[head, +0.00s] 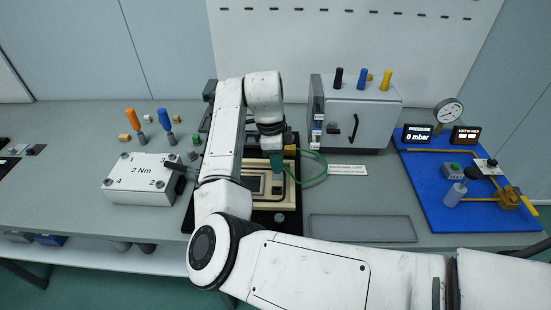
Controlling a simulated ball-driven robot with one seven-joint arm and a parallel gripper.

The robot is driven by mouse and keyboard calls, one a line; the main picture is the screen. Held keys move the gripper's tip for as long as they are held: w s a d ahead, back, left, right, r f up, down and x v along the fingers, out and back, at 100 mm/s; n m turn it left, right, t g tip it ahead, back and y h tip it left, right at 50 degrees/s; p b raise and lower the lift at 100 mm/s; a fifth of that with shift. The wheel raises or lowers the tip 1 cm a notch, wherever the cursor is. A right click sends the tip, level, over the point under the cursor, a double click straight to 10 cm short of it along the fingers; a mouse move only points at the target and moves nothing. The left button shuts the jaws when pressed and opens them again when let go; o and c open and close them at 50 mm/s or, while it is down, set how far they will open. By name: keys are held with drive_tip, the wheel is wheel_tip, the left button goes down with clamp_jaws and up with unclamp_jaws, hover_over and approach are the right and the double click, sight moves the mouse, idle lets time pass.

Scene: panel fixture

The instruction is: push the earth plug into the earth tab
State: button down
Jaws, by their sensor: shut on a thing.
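My gripper (277,172) points down over the beige panel fixture (262,201) in the middle of the bench, with its jaws shut. A green earth lead (322,172) loops from beside the jaws to the right, toward the grey cabinet. The earth plug at the jaws is too small and covered to make out, but the lead runs to that spot. The earth tab cannot be told apart; my gripper and arm cover part of the fixture. Whether plug and tab touch cannot be seen.
The grey cabinet (357,118) with coloured knobs stands behind right. A white 2 Nm block (140,185) and orange and blue screwdrivers are left. A blue pressure board (455,205) is at right. A flat grey tray (362,229) lies front right.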

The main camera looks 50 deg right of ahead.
drive_tip(key=shift+f+b, duration=1.6)
drive_tip(key=shift+f, duration=1.3)
drive_tip(key=shift+f+b, duration=0.35)
drive_tip(key=shift+f, duration=1)
idle(0.4)
drive_tip(key=c, duration=0.9)
unclamp_jaws()
drive_tip(key=r, duration=0.7)
drive_tip(key=w+a+r, duration=0.1)
drive_tip(key=r, duration=0.2)
drive_tip(key=shift+r+b, duration=0.35)
drive_tip(key=shift+r, duration=0.05)
